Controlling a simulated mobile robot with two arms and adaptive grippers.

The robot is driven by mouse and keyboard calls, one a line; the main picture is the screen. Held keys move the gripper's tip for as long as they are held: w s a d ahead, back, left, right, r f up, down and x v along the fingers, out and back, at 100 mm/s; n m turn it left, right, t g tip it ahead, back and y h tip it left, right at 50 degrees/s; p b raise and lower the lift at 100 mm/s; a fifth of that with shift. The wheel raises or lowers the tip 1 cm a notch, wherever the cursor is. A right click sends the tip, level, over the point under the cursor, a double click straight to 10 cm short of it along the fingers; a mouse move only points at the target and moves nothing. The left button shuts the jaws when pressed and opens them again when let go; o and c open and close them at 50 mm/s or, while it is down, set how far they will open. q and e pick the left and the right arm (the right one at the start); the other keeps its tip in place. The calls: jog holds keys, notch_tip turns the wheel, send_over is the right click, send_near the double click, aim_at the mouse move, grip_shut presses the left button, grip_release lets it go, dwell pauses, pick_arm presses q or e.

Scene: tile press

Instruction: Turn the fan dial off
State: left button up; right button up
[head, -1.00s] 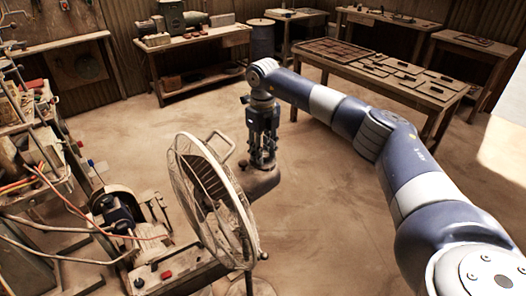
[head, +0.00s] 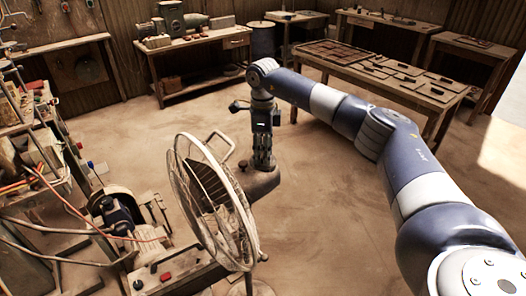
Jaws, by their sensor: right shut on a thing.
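The fan (head: 212,195) stands left of the middle in the head view, its round wire grille facing left. Its dark rounded motor housing (head: 264,184) shows behind the grille. My right gripper (head: 262,167) points straight down at the top of this housing. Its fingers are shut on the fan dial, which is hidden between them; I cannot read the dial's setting. A small knob (head: 243,165) sticks up on the housing beside the fingers. My left gripper is not in view.
A bench grinder (head: 118,212) and a box with a red button (head: 166,276) stand close at the left. A cluttered shelf (head: 40,150) lies farther left. Tables (head: 425,108) line the back. The floor (head: 320,220) right of the fan is clear.

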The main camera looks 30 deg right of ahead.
dwell(0.5)
jog(key=o, duration=1.1)
jog(key=shift+r, duration=0.1)
notch_tip(320, 180, up, 12)
jog(key=shift+f, duration=0.1)
